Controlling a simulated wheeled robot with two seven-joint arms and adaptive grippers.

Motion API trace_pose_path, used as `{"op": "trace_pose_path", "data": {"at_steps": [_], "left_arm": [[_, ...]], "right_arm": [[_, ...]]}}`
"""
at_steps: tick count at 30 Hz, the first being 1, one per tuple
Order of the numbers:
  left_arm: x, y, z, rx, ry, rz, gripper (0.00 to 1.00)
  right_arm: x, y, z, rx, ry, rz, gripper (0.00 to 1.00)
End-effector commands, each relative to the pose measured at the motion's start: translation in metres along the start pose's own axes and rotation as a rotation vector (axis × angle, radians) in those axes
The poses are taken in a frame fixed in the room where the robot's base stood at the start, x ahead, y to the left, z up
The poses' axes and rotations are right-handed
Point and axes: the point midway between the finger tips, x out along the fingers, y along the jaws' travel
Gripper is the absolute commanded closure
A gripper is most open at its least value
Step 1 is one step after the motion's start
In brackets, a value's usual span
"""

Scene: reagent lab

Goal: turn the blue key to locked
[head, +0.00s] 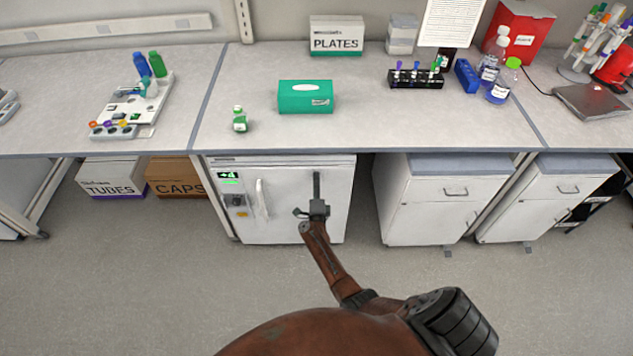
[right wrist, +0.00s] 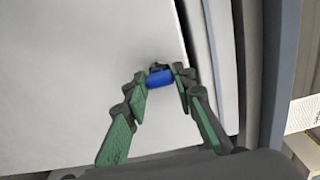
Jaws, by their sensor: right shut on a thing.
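The blue key (right wrist: 160,78) shows in the right wrist view as a short blue piece against a pale panel, near the panel's edge. My right gripper (right wrist: 161,80) is shut on it, with a fingertip on each side. In the head view my right gripper (head: 317,192) is in front of the right part of the white fridge (head: 287,222) under the bench. The key does not show in the head view. The fingertips partly cover the key's base, and I cannot tell its turned position. My left gripper is not in view.
The fridge has a pale handle (head: 262,198) and a green display (head: 228,177) at its left. The bench edge overhangs it. A white cabinet (head: 430,210) stands to the right, and a CAPS box (head: 178,178) to the left. The floor in front is clear.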

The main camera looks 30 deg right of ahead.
Motion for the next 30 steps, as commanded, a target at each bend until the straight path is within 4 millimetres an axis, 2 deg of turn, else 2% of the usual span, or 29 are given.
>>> {"op": "trace_pose_path", "data": {"at_steps": [18, 19, 26, 30], "left_arm": [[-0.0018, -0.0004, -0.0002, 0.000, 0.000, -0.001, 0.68], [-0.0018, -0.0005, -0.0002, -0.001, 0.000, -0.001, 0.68], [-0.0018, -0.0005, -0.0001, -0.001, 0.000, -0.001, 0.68], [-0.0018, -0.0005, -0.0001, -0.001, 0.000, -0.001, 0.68]], "right_arm": [[-0.0002, 0.0005, 0.0013, -0.042, -0.003, 0.001, 1.00], [-0.0002, 0.0005, 0.0013, -0.042, -0.003, 0.001, 0.74], [-0.0001, 0.0002, 0.0002, -0.041, -0.001, 0.001, 0.58], [0.0000, 0.0001, -0.0003, -0.040, 0.000, 0.000, 0.58]]}}
